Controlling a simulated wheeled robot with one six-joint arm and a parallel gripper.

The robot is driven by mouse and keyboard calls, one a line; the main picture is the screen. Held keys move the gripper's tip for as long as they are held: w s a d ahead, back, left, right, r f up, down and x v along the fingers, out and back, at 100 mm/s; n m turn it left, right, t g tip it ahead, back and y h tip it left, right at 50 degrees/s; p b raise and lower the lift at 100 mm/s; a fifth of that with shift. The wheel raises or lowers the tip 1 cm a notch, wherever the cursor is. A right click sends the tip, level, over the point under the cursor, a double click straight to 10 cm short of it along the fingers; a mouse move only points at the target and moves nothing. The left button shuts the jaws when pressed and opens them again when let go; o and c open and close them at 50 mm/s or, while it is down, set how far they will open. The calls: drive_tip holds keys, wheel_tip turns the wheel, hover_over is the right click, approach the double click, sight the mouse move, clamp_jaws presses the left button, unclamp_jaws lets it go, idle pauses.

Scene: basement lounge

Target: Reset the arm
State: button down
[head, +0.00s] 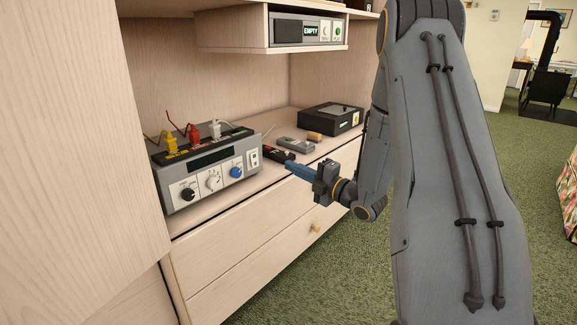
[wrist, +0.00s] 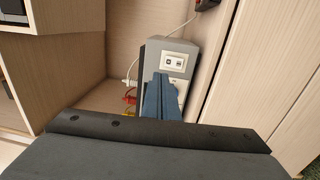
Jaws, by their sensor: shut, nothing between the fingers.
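My gripper (head: 290,167) is at the front edge of the cabinet's counter in the head view, its blue fingers pointing left. The fingers are shut and empty. In the wrist view the shut gripper (wrist: 160,80) overlaps the grey control box. That grey control box (head: 207,190) has knobs, a dark display and coloured plugs on top. It stands on the counter to the left of the gripper. It also shows in the wrist view (wrist: 180,48), with a white switch panel. My arm is bent, reaching down from the upper right in the head view.
Behind the gripper on the counter are a small grey device (head: 296,144), a small tan block (head: 314,136) and a black box (head: 330,119). A unit reading EMPTY (head: 307,31) sits on the shelf above. Drawers (head: 250,240) are below. Green carpet (head: 520,210) is open to the right.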

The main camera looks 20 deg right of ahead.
idle(0.4)
drive_tip(key=w+a+f+m+g+h, duration=0.1)
drive_tip(key=w+a+m+g+h, duration=0.2)
drive_tip(key=a, duration=0.9)
drive_tip(key=s+a+f+m+g+h, duration=0.2)
drive_tip(key=s+a+m+g, duration=0.3)
drive_tip(key=s+a, duration=0.4)
drive_tip(key=s+a+m+g+h, duration=0.1)
drive_tip(key=s+a+m+g, duration=0.2)
drive_tip(key=s, duration=0.8)
drive_tip(key=s+a+m+g+h, duration=0.1)
drive_tip(key=s+a+m+g, duration=0.25)
drive_tip(key=s, duration=0.85)
drive_tip(key=s+a+m+g+h, duration=0.15)
drive_tip(key=s+a, duration=0.25)
drive_tip(key=s, duration=0.7)
drive_tip(key=d+r+m+p, duration=0.3)
drive_tip(key=d+r+p, duration=0.6)
drive_tip(key=r+p, duration=0.3)
drive_tip(key=d+r+m+p, duration=0.4)
drive_tip(key=d+r+p, duration=0.6)
drive_tip(key=p, duration=0.5)
wheel_tip(320, 180, up, 3)
drive_tip(key=shift+s+d+f+m+g, duration=0.1)
drive_tip(key=shift+s+d+m+g, duration=0.2)
drive_tip(key=shift+s, duration=0.05)
